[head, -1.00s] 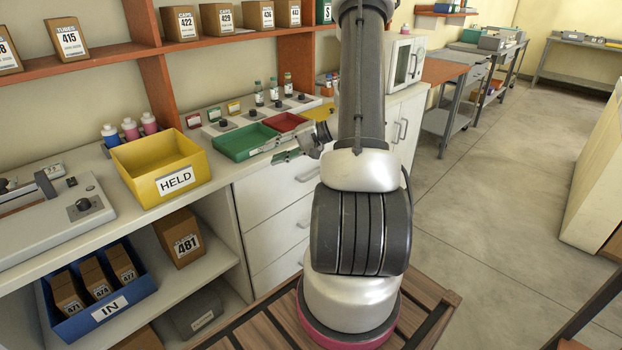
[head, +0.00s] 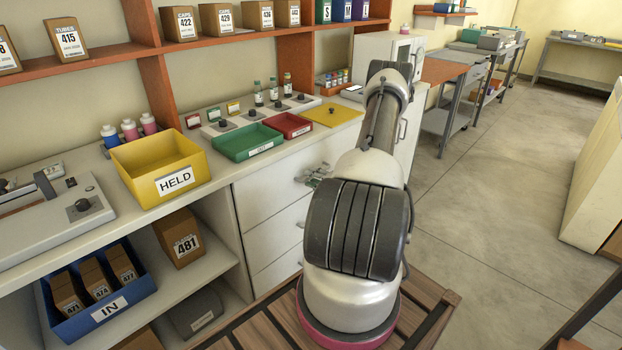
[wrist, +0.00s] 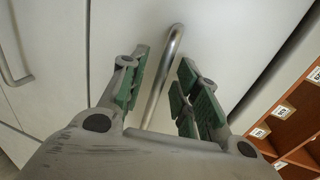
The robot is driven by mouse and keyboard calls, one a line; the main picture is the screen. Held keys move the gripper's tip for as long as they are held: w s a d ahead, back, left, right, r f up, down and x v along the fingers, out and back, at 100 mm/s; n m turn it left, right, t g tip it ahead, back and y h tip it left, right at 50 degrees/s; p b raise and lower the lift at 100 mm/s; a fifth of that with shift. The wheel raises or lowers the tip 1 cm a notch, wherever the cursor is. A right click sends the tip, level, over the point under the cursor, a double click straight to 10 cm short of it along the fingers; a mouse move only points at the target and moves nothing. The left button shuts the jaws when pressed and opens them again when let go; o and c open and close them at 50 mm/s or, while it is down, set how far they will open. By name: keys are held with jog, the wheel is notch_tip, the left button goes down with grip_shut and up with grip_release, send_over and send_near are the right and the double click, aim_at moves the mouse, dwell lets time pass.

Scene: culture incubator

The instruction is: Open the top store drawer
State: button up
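The store drawers are a stack of white drawer fronts under the counter. The top drawer (head: 262,202) looks shut, flush with the cabinet. In the wrist view, my gripper (wrist: 164,68) is open, with green-padded fingers on either side of a metal bar handle (wrist: 170,52). Gaps show between the handle and both finger pads. A second handle (wrist: 14,62) shows at the left of the wrist view.
On the counter above stand a green tray (head: 247,143), a red tray (head: 288,125), a yellow plate (head: 333,116) and the yellow HELD bin (head: 140,163). A blue IN bin (head: 75,328) is on the lower shelf at left. Open floor (head: 490,220) lies to the right.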

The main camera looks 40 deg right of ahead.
jog(key=shift+w+a+f, duration=0.1)
jog(key=shift+w, duration=0.5)
jog(key=shift+c, duration=0.4)
grip_shut()
jog(key=shift+s, duration=0.1)
jog(key=f+v, duration=0.3)
jog(key=v, duration=1.4)
jog(key=s+f+v, duration=0.1)
jog(key=f+v, duration=0.3)
jog(key=v, duration=1.4)
jog(key=shift+s+d, duration=0.3)
jog(key=shift+s, duration=0.25)
jog(key=shift+f, duration=0.1)
